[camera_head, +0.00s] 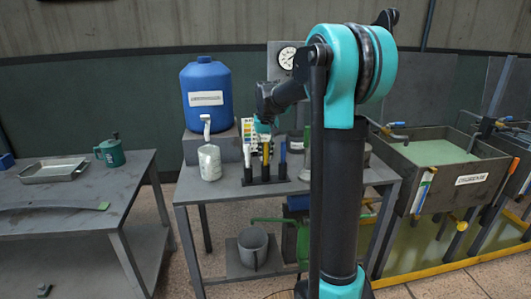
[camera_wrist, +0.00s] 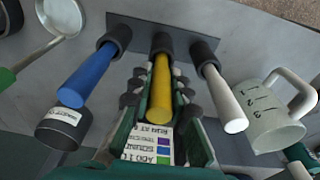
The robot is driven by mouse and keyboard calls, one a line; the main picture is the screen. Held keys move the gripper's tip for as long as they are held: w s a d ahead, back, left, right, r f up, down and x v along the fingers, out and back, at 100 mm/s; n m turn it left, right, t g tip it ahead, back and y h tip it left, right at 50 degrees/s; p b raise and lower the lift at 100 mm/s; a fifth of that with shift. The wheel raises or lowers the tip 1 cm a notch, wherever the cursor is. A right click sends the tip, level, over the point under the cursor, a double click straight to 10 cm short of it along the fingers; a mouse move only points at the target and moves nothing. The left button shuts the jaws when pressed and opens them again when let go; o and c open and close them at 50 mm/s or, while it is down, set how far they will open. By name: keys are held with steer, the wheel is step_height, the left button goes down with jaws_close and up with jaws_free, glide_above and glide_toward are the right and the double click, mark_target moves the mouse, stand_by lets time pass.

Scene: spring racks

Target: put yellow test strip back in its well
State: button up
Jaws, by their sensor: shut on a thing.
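The yellow test strip (camera_wrist: 161,85) stands between the fingers of my gripper (camera_wrist: 158,92) in the wrist view, and the gripper is shut on it. Its lower end is at the mouth of the middle black well (camera_wrist: 162,43); how deep it sits is hidden. A blue strip (camera_wrist: 87,75) and a white strip (camera_wrist: 222,97) stand in the wells on either side. In the head view my gripper (camera_head: 263,128) is above the dark rack (camera_head: 265,182), with the yellow strip (camera_head: 266,153) below it, roughly upright between the white and blue strips.
A white mug (camera_head: 209,162) stands left of the rack on the grey table (camera_head: 225,191). A blue drum (camera_head: 206,95) and a colour chart (camera_head: 248,128) are behind. A dark labelled cup (camera_wrist: 63,127) and a round-headed tool (camera_wrist: 62,15) show in the wrist view.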

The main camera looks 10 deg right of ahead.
mark_target(266, 166)
steer(key=o, duration=0.9)
steer(key=r, duration=0.4)
steer(key=s+r, duration=0.1)
steer(key=r, duration=0.7)
steer(key=shift+s, duration=0.25)
steer(key=shift+f, duration=0.1)
